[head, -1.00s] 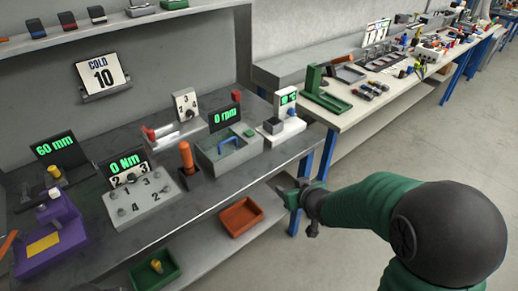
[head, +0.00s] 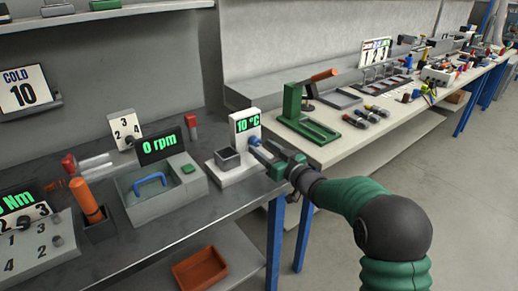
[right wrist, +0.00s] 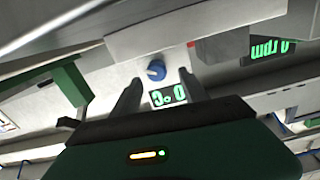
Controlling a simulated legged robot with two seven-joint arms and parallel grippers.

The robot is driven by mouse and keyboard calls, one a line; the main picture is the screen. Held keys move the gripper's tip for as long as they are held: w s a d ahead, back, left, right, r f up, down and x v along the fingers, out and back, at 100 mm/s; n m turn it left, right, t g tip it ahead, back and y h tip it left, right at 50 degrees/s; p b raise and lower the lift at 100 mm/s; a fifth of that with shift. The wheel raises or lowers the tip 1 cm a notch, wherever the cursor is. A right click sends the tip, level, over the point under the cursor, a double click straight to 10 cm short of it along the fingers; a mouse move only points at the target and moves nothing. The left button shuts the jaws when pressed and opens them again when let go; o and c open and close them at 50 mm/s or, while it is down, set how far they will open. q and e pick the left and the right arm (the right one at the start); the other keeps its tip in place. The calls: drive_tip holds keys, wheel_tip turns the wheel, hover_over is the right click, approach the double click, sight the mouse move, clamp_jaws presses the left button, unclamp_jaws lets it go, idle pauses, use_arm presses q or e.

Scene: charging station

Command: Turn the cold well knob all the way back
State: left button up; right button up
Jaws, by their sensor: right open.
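The cold well is a white stand (head: 236,172) with a grey square well (head: 228,159) at the right end of the dark bench. The small blue knob (head: 255,142) is on the stand just below the display. My right gripper (head: 264,153) reaches in from the right with its fingertips close to the knob. In the right wrist view the blue knob (right wrist: 156,70) shows between and just beyond the two open fingers (right wrist: 158,87). Contact cannot be told. My left gripper is not in view.
A grey tank with a blue handle (head: 150,181) and a 0 rpm display (head: 160,146) stands left of the cold well. A green press stand (head: 300,115) is on the pale table behind my right gripper. An orange bin (head: 202,268) is on the lower shelf.

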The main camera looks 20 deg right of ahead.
sight(258, 143)
drive_tip(key=x, duration=0.3)
drive_tip(key=shift+f, duration=0.15)
drive_tip(key=shift+w+d, duration=0.1)
drive_tip(key=shift+w, duration=0.2)
drive_tip(key=shift+d, duration=0.4)
drive_tip(key=shift+a, duration=0.45)
drive_tip(key=c, duration=0.7)
drive_tip(key=shift+d, duration=0.15)
clamp_jaws()
